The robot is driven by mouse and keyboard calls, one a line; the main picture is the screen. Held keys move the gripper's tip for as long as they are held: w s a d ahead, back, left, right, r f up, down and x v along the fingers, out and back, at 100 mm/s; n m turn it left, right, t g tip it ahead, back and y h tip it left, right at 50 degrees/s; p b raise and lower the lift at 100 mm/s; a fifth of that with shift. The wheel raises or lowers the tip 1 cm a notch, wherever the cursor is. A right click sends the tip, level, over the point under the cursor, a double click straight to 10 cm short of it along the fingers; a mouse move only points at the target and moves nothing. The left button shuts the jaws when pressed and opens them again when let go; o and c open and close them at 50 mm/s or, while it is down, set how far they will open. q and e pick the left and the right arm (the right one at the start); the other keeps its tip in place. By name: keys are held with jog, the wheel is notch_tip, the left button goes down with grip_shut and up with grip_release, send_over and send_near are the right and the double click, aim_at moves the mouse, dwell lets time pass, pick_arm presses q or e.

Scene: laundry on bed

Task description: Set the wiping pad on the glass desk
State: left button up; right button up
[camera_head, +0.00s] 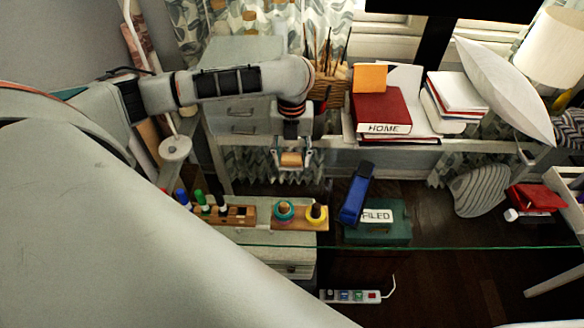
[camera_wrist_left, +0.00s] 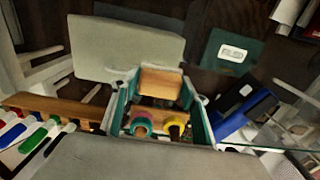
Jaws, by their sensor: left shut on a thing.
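My left gripper (camera_head: 291,160) is shut on the wiping pad (camera_head: 291,158), a small block with a tan, wood-coloured face. In the left wrist view the pad (camera_wrist_left: 160,83) sits between the two fingers. The gripper holds it above the glass desk (camera_head: 450,247), whose clear top shows mainly by its thin green front edge. The pad is above and behind the tape rolls in the head view and looks apart from everything else. Its underside is hidden. My right gripper is not in view.
Red books (camera_head: 380,108) stand behind. Clear glass seems to lie right of centre.

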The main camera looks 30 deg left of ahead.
aim_at(292, 176)
pick_arm(q)
jog(key=shift+f, duration=2.5)
jog(key=shift+f, duration=0.1)
jog(key=o, duration=1.1)
jog(key=shift+r, duration=0.35)
notch_tip(292, 176, up, 12)
jog(key=shift+f, duration=0.2)
jog(key=shift+f, duration=0.1)
